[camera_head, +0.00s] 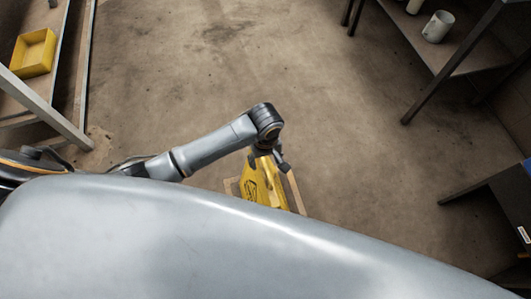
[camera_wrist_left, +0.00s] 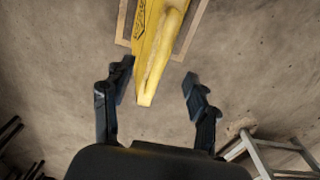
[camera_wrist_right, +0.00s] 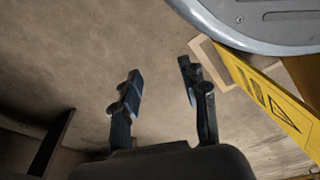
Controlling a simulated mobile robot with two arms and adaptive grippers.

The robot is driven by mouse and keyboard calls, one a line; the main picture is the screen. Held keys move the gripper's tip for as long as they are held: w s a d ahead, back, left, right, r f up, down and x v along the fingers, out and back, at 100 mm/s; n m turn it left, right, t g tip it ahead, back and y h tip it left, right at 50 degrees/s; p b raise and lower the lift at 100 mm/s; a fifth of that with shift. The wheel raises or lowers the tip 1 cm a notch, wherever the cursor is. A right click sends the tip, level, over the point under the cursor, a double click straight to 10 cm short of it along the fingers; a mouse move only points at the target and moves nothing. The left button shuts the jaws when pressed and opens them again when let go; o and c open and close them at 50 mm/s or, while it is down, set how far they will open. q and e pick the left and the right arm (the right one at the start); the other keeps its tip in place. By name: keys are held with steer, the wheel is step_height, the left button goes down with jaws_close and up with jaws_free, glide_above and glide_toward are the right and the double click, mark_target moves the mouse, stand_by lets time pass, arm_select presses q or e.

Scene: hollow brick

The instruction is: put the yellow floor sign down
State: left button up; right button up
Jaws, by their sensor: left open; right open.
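The yellow floor sign (camera_head: 262,187) stands within a pale wooden frame (camera_head: 295,192) on the floor; my own body hides its lower part in the head view. My left gripper (camera_head: 268,157) is at the sign's top end. In the left wrist view, the open left fingers (camera_wrist_left: 158,76) are on either side of the sign's narrow end (camera_wrist_left: 146,98), with gaps showing at both sides. My right gripper (camera_wrist_right: 160,69) is open and empty, and the sign (camera_wrist_right: 265,95) shows to its right. The right gripper is hidden in the head view.
A shelf at the upper left holds a yellow bin (camera_head: 33,52). A dark-legged table at the upper right carries a white pot (camera_head: 438,26). A dark table (camera_head: 490,195) is at the right. The floor (camera_head: 240,60) between them is clear.

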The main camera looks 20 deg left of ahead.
arm_select(q)
steer(key=shift+r, duration=1.15)
arm_select(e)
steer(key=shift+s+d+f, duration=0.1)
steer(key=shift+s+f, duration=0.7)
steer(key=shift+f, duration=0.05)
